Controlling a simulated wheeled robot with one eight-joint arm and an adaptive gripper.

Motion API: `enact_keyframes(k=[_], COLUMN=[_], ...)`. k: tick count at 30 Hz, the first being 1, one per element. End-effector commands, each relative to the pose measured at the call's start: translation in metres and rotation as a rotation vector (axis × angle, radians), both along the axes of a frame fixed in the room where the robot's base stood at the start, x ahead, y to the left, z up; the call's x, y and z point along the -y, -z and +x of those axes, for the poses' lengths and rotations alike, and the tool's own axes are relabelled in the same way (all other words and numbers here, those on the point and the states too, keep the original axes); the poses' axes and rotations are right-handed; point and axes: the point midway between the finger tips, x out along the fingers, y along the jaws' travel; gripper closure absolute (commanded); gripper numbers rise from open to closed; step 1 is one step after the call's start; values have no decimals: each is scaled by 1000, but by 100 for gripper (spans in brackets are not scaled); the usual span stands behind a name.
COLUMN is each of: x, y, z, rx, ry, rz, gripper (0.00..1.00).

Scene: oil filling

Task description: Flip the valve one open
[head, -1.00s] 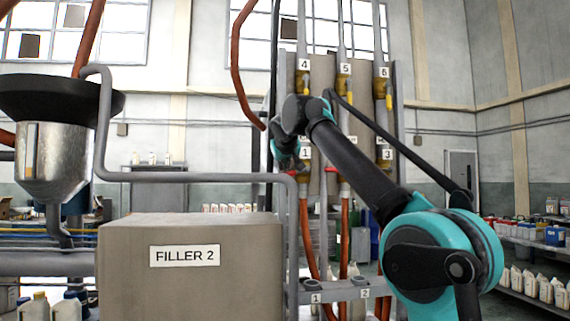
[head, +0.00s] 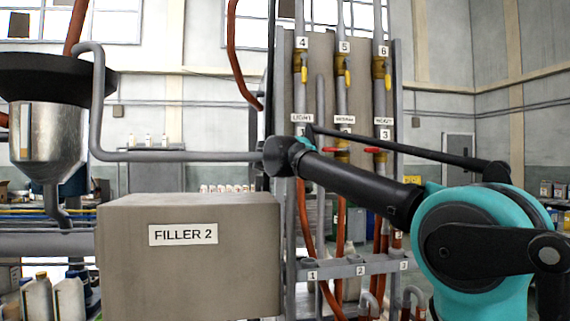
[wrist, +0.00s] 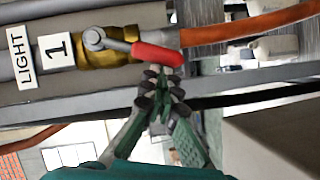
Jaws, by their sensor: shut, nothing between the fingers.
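Valve one (wrist: 108,48) is a brass fitting in the wrist view, beside the labels "1" and "LIGHT". Its red handle (wrist: 157,54) points right from the bolt, at a slant but closer to along the pipe than across it. My gripper (wrist: 163,80) is shut and empty, its fingertips just below the handle's free end. I cannot tell whether they touch it. In the head view my arm covers valve one; only its "LIGHT" sign (head: 302,118) shows above. My gripper's fingers do not show there.
Valve two (head: 336,150) and valve three (head: 375,150) have red handles lying across their pipes. Yellow-handled valves, including valve four (head: 304,74), sit above. The Filler 2 box (head: 190,280) stands left of the panel. A grey pipe (head: 180,156) runs above it.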

Motion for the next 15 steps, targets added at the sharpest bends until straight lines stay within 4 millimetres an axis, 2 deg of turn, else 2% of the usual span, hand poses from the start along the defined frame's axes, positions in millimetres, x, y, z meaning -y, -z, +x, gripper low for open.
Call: enact_keyframes(k=[9,15], x=[17,24], y=[13,16], z=[5,7], rx=[66,70], ry=[2,1], rz=[-228,-243], gripper=[100,100])
